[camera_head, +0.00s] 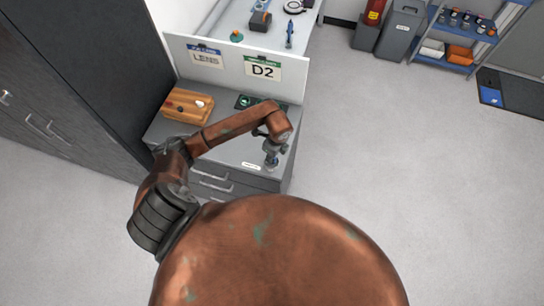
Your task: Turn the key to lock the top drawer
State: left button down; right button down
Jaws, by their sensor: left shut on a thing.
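The grey drawer cabinet (238,148) stands below the white partition, left of the picture's middle. Its top drawer (234,175) faces me and looks shut, with a white label near its upper edge. My copper left arm reaches over the cabinet from the left. My left gripper (271,160) points down at the right end of the cabinet's front edge. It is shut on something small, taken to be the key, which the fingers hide. The lock and the key's angle cannot be made out. My right gripper is out of view.
A wooden block holder (188,105) and a dark green-marked board (247,102) lie on the cabinet top. Dark tall cabinets (60,120) stand at left. The floor at right (400,180) is clear.

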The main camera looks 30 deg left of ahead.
pick_arm(q)
jog(key=shift+r+n+p, duration=0.1)
jog(key=shift+n+p, duration=0.3)
jog(key=shift+n, duration=1)
jog(key=shift+n+g+p, duration=0.3)
jog(key=shift+n+p, duration=0.45)
jog(key=shift+n, duration=0.25)
jog(key=c, duration=1.9)
grip_release()
